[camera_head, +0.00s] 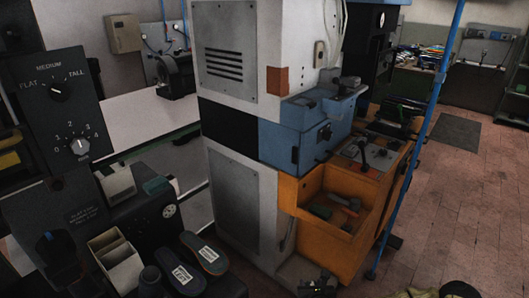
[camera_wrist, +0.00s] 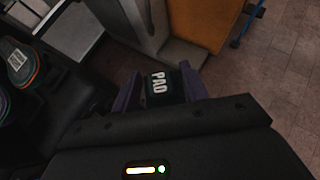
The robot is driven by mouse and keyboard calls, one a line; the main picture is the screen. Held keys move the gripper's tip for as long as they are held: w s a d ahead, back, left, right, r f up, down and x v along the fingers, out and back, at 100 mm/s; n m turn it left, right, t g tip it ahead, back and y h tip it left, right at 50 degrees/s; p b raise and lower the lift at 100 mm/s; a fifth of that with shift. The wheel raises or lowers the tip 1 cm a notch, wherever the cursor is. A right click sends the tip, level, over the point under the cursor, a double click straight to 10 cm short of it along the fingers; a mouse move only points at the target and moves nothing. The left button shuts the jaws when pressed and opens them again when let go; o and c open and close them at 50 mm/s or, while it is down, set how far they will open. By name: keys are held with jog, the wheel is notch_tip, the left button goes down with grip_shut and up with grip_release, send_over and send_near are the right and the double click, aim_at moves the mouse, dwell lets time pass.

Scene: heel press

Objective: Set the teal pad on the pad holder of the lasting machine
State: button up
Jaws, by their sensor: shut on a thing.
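My gripper (camera_wrist: 160,90) is shut on a dark teal pad (camera_wrist: 165,87) in the wrist view. The pad has a white "PAD" label and sits between the two purplish fingers. It hangs over the floor in front of the white cabinet, right of the soles. I cannot tell which part is the pad holder.
Two soles (camera_head: 205,253) with white labels lie beside a pale divided bin (camera_head: 115,262). A panel with two dials (camera_head: 60,105) stands at the left. A tall white cabinet (camera_head: 240,210), an orange bench (camera_head: 330,235) and a blue pole (camera_head: 418,150) stand mid-scene. The right floor is mostly clear.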

aim_at(313, 283)
jog(key=r+p, duration=0.1)
jog(key=s+r+p, duration=0.2)
jog(key=r, duration=0.1)
jog(key=shift+a, duration=0.1)
dwell(0.6)
notch_tip(313, 283, down, 8)
jog(key=s, duration=0.2)
jog(key=shift+f, duration=0.25)
